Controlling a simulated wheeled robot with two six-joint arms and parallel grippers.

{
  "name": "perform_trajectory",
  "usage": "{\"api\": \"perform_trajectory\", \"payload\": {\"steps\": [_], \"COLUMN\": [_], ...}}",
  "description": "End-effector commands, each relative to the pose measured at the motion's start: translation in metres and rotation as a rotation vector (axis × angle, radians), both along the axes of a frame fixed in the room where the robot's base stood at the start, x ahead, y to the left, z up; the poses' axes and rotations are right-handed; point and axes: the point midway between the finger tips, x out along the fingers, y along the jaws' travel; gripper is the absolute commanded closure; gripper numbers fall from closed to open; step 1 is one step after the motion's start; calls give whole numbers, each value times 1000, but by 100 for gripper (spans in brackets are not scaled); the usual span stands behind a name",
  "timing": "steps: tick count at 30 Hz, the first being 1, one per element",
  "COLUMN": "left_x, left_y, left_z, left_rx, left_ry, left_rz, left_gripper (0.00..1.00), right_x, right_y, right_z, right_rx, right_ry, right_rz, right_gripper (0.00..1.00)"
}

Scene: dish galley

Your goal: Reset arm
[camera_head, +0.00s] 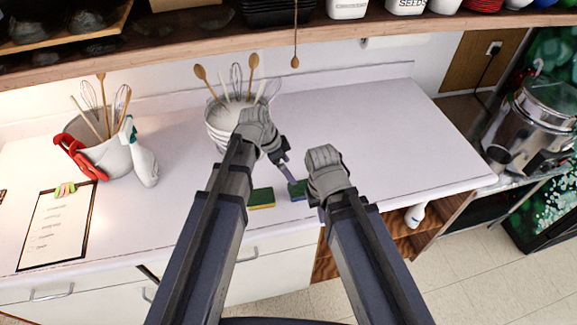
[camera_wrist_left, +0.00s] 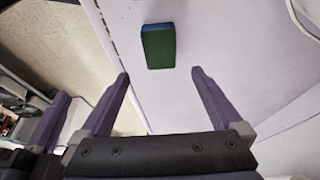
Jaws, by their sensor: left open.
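My left gripper (camera_head: 287,170) is over the white counter, with its jaws pointing down toward a green and blue sponge (camera_head: 297,190). In the left wrist view its two purple fingers (camera_wrist_left: 160,76) are apart with nothing between them. The sponge (camera_wrist_left: 158,47) lies on the counter beyond the fingertips there. My right gripper (camera_head: 317,200) is close by on the right, near the counter's front edge. Its fingers are mostly hidden by its own wrist, so its jaw opening is unclear. A green and yellow sponge (camera_head: 261,198) lies left of the first one.
A shelf (camera_head: 200,45) overhangs the back. The counter's right side is clear.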

Motion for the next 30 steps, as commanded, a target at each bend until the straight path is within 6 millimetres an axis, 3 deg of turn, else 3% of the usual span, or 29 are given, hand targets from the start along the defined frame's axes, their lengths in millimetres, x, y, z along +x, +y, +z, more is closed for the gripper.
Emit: {"api": "perform_trajectory", "payload": {"steps": [11,21,30], "left_x": [-5,-56,-88], "left_y": [6,74,114], "left_z": [-1,-12,-15], "left_rx": [9,126,186], "left_ry": [20,205,261], "left_rz": [52,721,1169], "left_gripper": [0,0,0], "right_x": [0,0,0], "right_y": [0,0,0], "right_z": [0,0,0], "right_rx": [0,0,0], "right_ry": [0,0,0], "right_rz": [0,0,0], "right_gripper": [100,100,100]}}
